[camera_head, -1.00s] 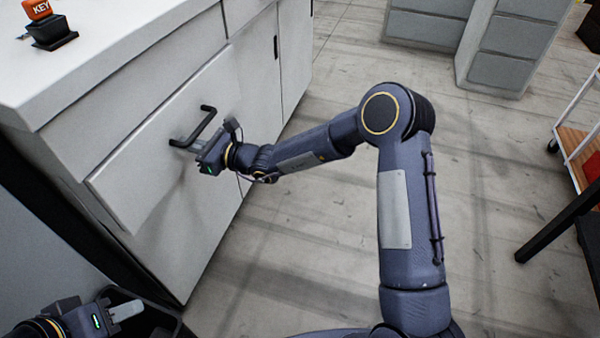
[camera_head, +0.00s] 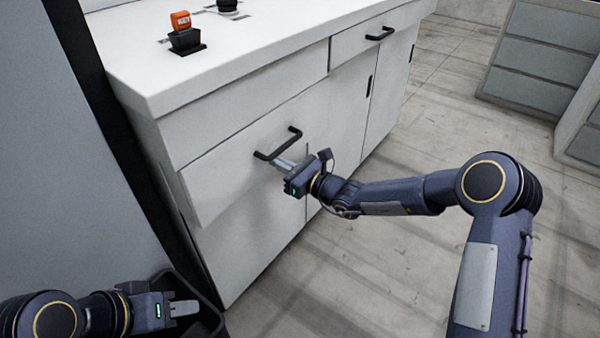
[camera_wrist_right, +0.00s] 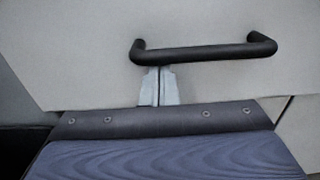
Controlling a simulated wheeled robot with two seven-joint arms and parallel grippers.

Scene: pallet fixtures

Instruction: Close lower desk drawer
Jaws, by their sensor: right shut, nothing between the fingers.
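The lower desk drawer (camera_head: 235,160) is the wide white front with a black bar handle (camera_head: 279,143), below a narrower upper front. Its left and bottom edges stand out a little from the cabinet, so it looks partly open. My right gripper (camera_head: 284,164) is at the drawer front, just below the handle. In the right wrist view its two fingers (camera_wrist_right: 158,86) are together and empty, with tips just under the handle (camera_wrist_right: 205,50); contact with the front is unclear. My left gripper (camera_head: 184,308) is low at the left, away from the drawer; its finger gap is not clear.
The white desk top (camera_head: 220,50) holds an orange key block on a black base (camera_head: 185,35) and another black fixture. A small drawer with a black handle (camera_head: 380,34) is further right. A black bin (camera_head: 205,322) is beside my left gripper. Floor right of the desk is open.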

